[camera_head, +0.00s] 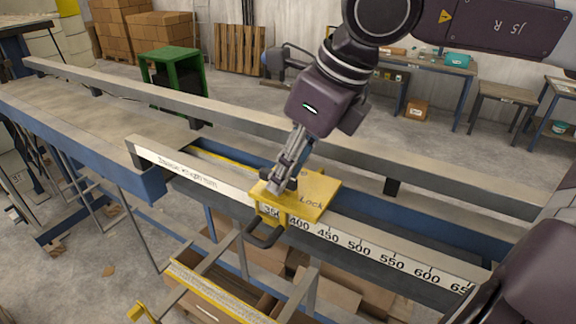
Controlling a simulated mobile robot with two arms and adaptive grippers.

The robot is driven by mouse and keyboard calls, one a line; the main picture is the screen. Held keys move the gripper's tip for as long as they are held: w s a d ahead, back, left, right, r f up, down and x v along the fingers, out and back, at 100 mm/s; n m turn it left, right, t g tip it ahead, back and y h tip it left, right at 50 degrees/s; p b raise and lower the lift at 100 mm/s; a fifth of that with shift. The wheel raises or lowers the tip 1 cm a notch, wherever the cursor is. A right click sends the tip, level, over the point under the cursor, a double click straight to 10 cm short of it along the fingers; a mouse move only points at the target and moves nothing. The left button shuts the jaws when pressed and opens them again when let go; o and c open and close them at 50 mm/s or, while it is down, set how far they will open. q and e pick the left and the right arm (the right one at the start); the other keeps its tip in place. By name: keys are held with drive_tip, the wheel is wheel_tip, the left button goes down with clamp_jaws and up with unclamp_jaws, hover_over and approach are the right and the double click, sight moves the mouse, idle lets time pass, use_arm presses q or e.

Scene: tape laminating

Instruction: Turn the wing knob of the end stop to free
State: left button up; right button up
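The end stop (322,191) is a yellow block sitting on the scale rail in the middle of the view, near the 350 to 400 marks. The word "Lock" is printed on its top. The wing knob (292,183) is a small dark part on top of the end stop, mostly hidden by my fingers. My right gripper (275,186) comes down from above. Its fingers are close together and appear shut on the knob. My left gripper is not in view.
The scale rail (375,252) runs from left to lower right, with length numbers. A grey rear beam (240,113) runs behind it. A green stand (172,68), cardboard boxes (160,32) and a workbench (430,65) stand further back.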

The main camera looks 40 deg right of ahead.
drive_tip(key=shift+c, duration=0.7)
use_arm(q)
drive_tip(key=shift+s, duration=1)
use_arm(e)
clamp_jaws()
